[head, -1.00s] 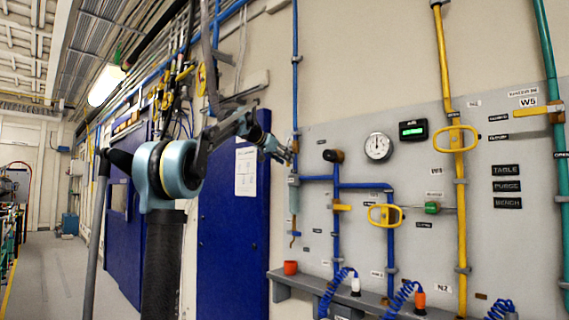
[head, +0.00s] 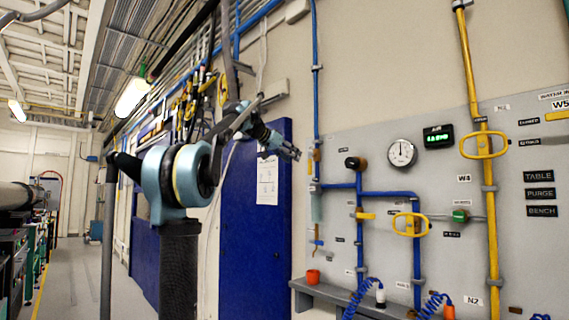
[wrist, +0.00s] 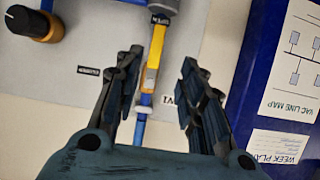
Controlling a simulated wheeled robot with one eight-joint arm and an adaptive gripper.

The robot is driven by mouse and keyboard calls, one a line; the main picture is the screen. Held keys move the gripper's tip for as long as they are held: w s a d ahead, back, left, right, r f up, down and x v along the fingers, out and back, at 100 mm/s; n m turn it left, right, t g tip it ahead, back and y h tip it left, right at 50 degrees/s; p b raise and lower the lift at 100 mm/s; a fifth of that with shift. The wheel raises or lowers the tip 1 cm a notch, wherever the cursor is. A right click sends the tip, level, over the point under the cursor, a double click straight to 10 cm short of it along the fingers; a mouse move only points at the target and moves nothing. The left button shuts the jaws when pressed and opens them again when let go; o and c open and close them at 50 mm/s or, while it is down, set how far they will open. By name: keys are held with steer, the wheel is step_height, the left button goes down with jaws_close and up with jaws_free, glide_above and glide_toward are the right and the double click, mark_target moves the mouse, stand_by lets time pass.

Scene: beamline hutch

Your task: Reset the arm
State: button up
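My arm is raised and folded in the head view, with my gripper (head: 287,150) in front of the gap between the blue door and the grey panel. In the wrist view my gripper (wrist: 160,85) has its two dark fingers spread apart with nothing held between them. Behind that gap, a yellow lever (wrist: 151,75) on a blue pipe shows some way off. I cannot tell the exact distance from the fingers to the panel.
The grey panel (head: 470,255) carries blue and yellow pipes, a round gauge (head: 402,153), a green display (head: 438,136) and yellow handles. The aisle floor (head: 75,280) at far left is clear.

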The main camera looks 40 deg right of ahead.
steer(key=s+a+f+n+t+y, duration=0.15)
steer(key=a+f+n+y, duration=0.6)
steer(key=a+f, duration=2.5)
steer(key=s+a+f+n+y, duration=0.2)
steer(key=s+a+f, duration=0.4)
steer(key=f, duration=0.6)
steer(key=s+a+f+n+y, duration=0.2)
steer(key=s+a+f+n, duration=0.2)
steer(key=f, duration=0.8)
steer(key=s+a+f+n+y, duration=0.2)
steer(key=s+a+f+n, duration=0.2)
steer(key=s+a+f, duration=0.3)
steer(key=a+f, duration=0.5)
steer(key=shift+s+f, duration=0.35)
steer(key=shift+s, duration=0.05)
steer(key=shift+a, duration=0.1)
